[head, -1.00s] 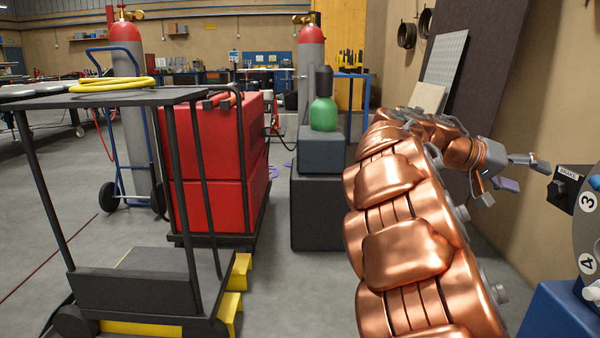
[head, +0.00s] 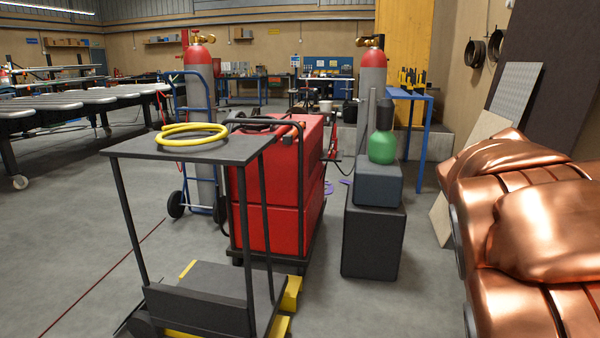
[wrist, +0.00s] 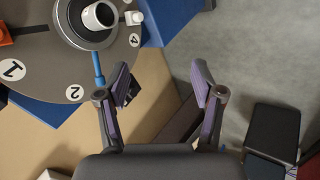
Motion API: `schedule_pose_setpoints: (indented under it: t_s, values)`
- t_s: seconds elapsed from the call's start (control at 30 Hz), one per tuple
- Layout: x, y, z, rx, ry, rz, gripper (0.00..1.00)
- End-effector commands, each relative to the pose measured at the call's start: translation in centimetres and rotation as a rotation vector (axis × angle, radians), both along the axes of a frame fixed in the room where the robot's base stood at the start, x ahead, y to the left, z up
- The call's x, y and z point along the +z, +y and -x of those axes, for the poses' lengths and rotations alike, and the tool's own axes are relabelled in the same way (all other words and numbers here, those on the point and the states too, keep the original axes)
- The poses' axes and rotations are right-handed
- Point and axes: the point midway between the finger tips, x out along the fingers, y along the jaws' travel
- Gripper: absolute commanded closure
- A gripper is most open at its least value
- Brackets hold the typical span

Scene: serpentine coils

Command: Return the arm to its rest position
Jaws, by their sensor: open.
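My copper-coloured segmented arm (head: 545,235) fills the right side of the head view, close to the camera and running out of the frame. My gripper is outside the head view. In the wrist view my gripper (wrist: 160,82) shows two purple-padded fingers spread wide apart, with nothing between them.
In the wrist view a round grey numbered disc (wrist: 40,62) on a blue base (wrist: 168,18) is close by at upper left. In the head view, a black cart (head: 195,150), red cabinet (head: 275,190) and dark boxes (head: 372,240) stand left of my arm.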

Motion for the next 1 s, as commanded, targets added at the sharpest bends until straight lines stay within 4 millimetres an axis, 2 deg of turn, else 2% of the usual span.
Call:
schedule_pose_setpoints:
  t_s: [0.03, 0.57, 0.8, 1.0]
  values:
    - [1.1, 1.2, 0.5, 0.021, 0.004, -0.035, 0.33]
    - [2.9, 13.2, 5.9, 0.261, 0.073, -0.391, 0.33]
    - [4.3, 18.9, 9.5, 0.382, 0.123, -0.545, 0.33]
    - [5.2, 22.5, 12.3, 0.468, 0.164, -0.643, 0.33]
